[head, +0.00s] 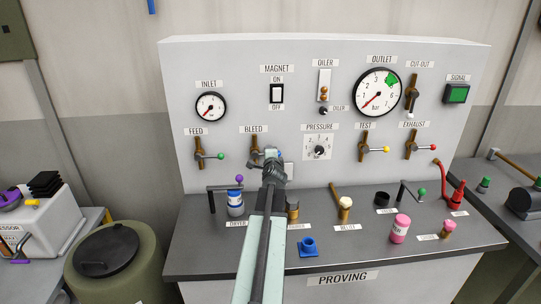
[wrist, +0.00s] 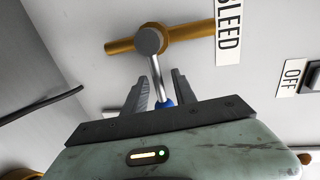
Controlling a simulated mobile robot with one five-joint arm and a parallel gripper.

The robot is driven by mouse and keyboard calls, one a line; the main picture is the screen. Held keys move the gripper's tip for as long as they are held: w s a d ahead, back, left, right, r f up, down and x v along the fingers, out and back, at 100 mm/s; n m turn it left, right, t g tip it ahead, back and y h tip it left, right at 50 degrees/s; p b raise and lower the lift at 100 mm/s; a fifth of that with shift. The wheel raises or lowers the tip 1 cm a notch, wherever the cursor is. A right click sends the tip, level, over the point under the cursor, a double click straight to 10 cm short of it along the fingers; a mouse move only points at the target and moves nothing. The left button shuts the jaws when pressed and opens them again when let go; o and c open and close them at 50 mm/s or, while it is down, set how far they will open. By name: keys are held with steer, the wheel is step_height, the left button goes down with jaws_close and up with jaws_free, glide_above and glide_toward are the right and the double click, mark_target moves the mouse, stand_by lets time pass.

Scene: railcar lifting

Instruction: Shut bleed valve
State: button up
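The bleed valve shows in the wrist view as a brass pipe (wrist: 190,30) with a round grey hub (wrist: 150,40). Its steel lever (wrist: 157,78) stands crosswise to the pipe and ends in a blue knob (wrist: 165,103). In the head view the brass valve (head: 255,147) is under the BLEED label, left of my gripper (head: 272,156). In the wrist view my gripper (wrist: 160,85) has its fingers on either side of the lever's end, with the knob deep between them, near the palm. Whether both fingers press on the knob is hidden.
The feed valve (head: 199,153) with its green knob is to the left. The pressure dial (head: 319,149) and test valve (head: 367,148) are to the right.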

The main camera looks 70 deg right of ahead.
steer(key=shift+s, duration=0.1)
steer(key=p+v, duration=0.1)
steer(key=v, duration=0.6)
steer(key=shift+a+p, duration=0.3)
steer(key=shift+r, duration=0.1)
